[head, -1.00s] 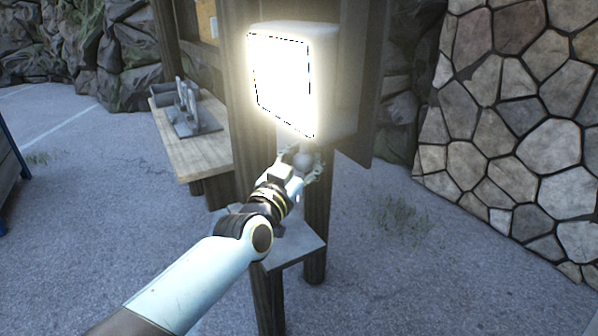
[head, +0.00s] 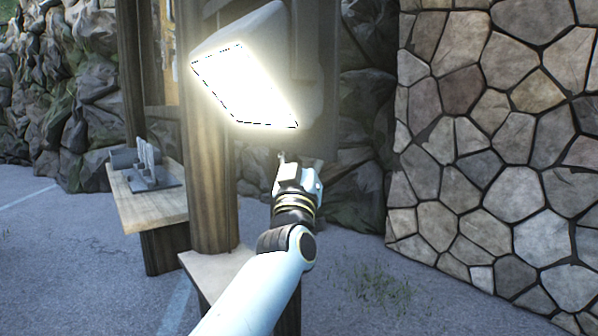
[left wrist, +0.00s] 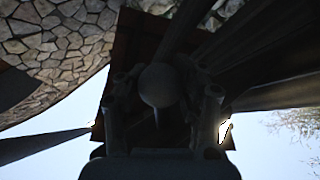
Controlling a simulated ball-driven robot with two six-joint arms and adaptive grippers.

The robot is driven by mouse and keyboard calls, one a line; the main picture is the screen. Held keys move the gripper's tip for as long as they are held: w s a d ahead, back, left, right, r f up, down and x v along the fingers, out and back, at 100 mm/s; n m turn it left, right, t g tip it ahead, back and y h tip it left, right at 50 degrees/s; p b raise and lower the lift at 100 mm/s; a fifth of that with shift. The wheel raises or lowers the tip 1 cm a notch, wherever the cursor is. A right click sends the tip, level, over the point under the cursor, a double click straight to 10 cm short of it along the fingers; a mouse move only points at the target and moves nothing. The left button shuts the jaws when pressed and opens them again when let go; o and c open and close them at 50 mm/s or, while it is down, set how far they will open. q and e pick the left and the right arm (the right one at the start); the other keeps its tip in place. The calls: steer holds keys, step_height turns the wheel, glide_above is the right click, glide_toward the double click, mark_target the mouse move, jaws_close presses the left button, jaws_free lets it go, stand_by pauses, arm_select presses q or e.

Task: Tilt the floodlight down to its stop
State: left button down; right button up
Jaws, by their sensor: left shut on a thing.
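The floodlight (head: 245,88) is lit, with a bright rectangular face and a pale housing, in the upper middle of the head view. Its face slants down toward the lower right. My left gripper (head: 300,162) is just below and right of the face, in front of the lamp's lower part. In the left wrist view a round ball knob (left wrist: 160,85) sits between the two fingers, and the gripper is shut on it. In the head view the knob is hidden behind my gripper. My right gripper is not in view.
A wooden post (head: 210,190) stands left of my arm, with a low ledge (head: 212,268) at its foot. A wooden bench (head: 152,207) carries a grey metal device (head: 150,172). A stone wall (head: 490,120) stands on the right, with open pavement before it.

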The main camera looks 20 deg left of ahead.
arm_select(q)
steer(key=shift+w+d, duration=0.2)
steer(key=shift+d, duration=0.05)
steer(key=c, duration=1.4)
jaws_free()
steer(key=o, duration=0.6)
steer(key=shift+d+r, duration=0.15)
steer(key=shift+d, duration=0.15)
steer(key=shift+a, duration=0.15)
steer(key=shift+r, duration=0.1)
